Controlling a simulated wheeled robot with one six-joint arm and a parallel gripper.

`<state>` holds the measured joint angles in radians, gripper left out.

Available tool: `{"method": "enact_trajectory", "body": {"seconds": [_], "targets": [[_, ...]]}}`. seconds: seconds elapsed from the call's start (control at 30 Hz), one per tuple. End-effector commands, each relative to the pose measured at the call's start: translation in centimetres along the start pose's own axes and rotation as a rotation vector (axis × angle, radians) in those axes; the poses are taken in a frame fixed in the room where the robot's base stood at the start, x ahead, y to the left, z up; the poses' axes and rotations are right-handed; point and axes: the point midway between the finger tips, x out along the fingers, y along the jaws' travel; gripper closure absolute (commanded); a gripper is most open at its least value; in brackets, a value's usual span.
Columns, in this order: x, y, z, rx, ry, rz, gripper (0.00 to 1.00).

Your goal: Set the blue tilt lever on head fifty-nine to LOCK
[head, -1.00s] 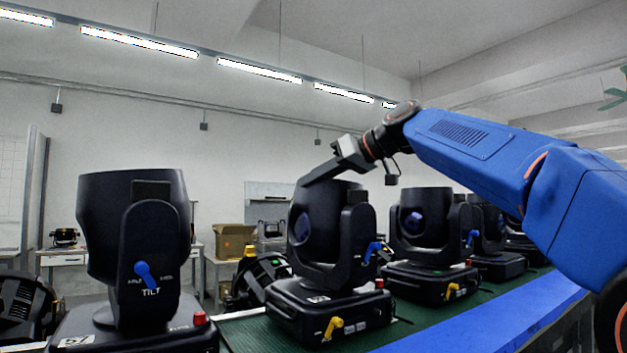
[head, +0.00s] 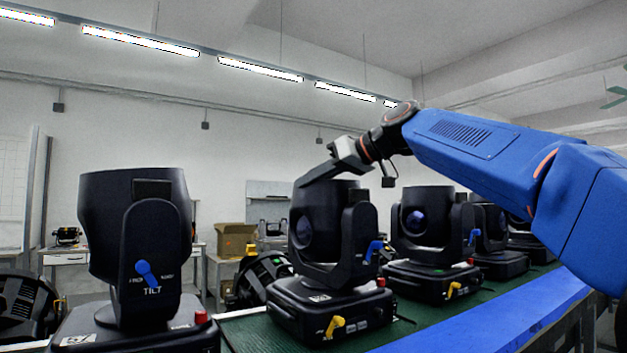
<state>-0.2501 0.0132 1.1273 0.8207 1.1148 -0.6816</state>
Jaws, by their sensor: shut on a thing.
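Black moving heads stand in a row, each with a blue tilt lever on its yoke arm. My gripper (head: 303,182) reaches down from the right and is shut at the upper rim of the second head (head: 318,232); the exact contact is hard to see. That head's blue lever (head: 374,247) is on its right yoke arm, with its handle slanting up to the right. The nearest head (head: 115,225) has its blue lever (head: 146,272) above the word TILT, slanting up-left. The third head (head: 424,222) has a blue lever (head: 472,237).
The heads stand on a green bench mat (head: 240,333) with a blue front edge (head: 500,322). Yellow levers (head: 334,325) and red knobs (head: 201,317) stick out from the bases. A cardboard box (head: 236,240) stands behind. My arm spans the upper right.

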Motion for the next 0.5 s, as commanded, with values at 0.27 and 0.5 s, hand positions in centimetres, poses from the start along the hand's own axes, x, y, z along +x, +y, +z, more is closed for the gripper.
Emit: {"method": "enact_trajectory", "body": {"seconds": [0.27,0.5], "targets": [[0.47,-0.06,0.73,0.006,-0.018,-0.01,0.74],[0.58,0.17,0.85,0.007,-0.021,-0.008,0.74]]}}
